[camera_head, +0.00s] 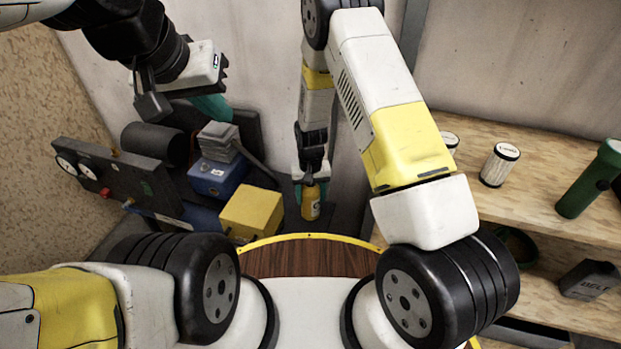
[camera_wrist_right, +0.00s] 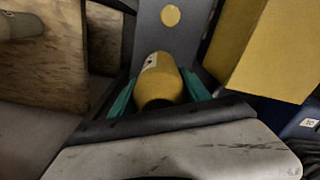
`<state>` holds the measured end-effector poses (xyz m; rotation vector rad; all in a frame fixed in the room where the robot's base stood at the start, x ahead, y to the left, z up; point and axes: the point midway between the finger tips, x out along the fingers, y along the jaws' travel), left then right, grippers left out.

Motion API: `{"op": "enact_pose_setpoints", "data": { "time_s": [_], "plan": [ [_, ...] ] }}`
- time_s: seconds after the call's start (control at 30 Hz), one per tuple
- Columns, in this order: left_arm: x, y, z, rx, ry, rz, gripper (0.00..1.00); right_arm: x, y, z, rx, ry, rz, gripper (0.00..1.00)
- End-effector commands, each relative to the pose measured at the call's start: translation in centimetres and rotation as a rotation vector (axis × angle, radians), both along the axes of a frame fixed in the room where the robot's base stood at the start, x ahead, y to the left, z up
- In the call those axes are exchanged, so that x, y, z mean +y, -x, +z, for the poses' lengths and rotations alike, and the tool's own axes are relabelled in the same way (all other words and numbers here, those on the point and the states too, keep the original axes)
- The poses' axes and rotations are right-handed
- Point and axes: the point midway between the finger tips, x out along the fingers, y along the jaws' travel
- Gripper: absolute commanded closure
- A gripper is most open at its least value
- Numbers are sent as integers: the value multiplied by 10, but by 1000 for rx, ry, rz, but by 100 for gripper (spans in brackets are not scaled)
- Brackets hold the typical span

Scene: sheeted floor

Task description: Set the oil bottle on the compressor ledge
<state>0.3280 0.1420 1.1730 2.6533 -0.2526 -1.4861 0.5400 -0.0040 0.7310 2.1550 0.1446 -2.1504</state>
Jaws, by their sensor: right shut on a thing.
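The compressor (camera_head: 160,145) has a black tank, a gauge panel and a blue motor housing, at the left in the head view. A dark grey ledge (camera_wrist_right: 172,40) with a yellow disc lies beyond the bottle; whether they touch I cannot tell. My left gripper (camera_head: 212,106) hangs above the compressor; its finger opening is hidden.
A yellow box (camera_head: 252,212) stands left of the bottle and shows at the right in the wrist view (camera_wrist_right: 265,45).

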Motion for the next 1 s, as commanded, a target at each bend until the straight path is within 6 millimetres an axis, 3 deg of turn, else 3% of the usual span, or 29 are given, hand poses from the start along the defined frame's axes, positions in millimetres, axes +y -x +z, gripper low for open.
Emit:
{"op": "enact_pose_setpoints", "data": {
  "time_s": [0.23,0.6,0.63,0.7,1.0],
  "plan": [
    [0,0,0,0,0,0,100,-1,0,-32,2,0,-1,100],
    [0,0,0,0,0,0,100,0,0,-36,1,0,0,100],
    [0,0,0,0,0,0,100,0,0,-36,2,0,0,39],
    [0,0,0,0,0,0,100,0,0,-36,2,0,0,26],
    [0,0,0,0,0,0,100,0,0,-35,1,0,0,23]
  ]
}}
